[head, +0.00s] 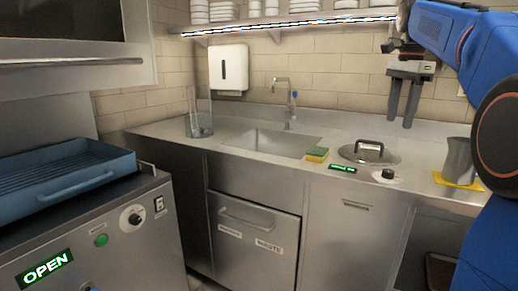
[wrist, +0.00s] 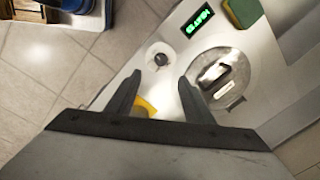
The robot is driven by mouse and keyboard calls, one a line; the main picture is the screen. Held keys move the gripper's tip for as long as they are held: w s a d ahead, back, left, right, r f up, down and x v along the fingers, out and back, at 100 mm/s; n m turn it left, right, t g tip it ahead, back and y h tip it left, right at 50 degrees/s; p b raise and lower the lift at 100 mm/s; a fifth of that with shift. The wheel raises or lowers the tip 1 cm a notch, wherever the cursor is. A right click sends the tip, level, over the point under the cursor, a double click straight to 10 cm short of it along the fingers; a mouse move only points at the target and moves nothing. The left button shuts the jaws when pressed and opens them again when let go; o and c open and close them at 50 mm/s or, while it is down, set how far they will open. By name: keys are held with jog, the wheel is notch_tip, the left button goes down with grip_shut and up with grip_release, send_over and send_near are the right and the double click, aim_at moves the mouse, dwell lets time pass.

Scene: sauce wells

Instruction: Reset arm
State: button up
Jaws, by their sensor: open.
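My gripper (head: 404,103) hangs from my blue arm at the upper right of the head view, above the counter's right part. Its two dark fingers point down, apart and empty. In the wrist view my gripper (wrist: 160,92) also shows its fingers spread with nothing between them. Below it in that view lie a round metal lid with a handle (wrist: 220,75), a black knob (wrist: 159,59) and part of a yellow mat (wrist: 146,106). In the head view the lid (head: 369,152) sits on the counter, clear of the fingers.
A grey pitcher (head: 458,160) stands on a yellow mat at the right. A sponge (head: 317,154) lies beside the sink (head: 270,142). A glass container (head: 199,123) stands left of the sink. A shelf of dishes (head: 290,24) runs above. A blue tray (head: 65,175) sits at left.

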jog(key=s+a+f+n+t, duration=0.2)
jog(key=s+a+f+n, duration=0.7)
jog(key=s+a+f, duration=0.3)
jog(key=s+a+f+n+t, duration=0.1)
jog(key=s+f+n, duration=0.3)
jog(key=s+f, duration=0.4)
jog(key=s+a+f+n+t, duration=0.1)
jog(key=s+a+f+n, duration=0.2)
jog(key=s+f, duration=0.5)
notch_tip(320, 180, down, 7)
jog(key=shift+a+r+n, duration=0.15)
jog(key=shift+a+n, duration=0.25)
jog(key=shift+n, duration=0.5)
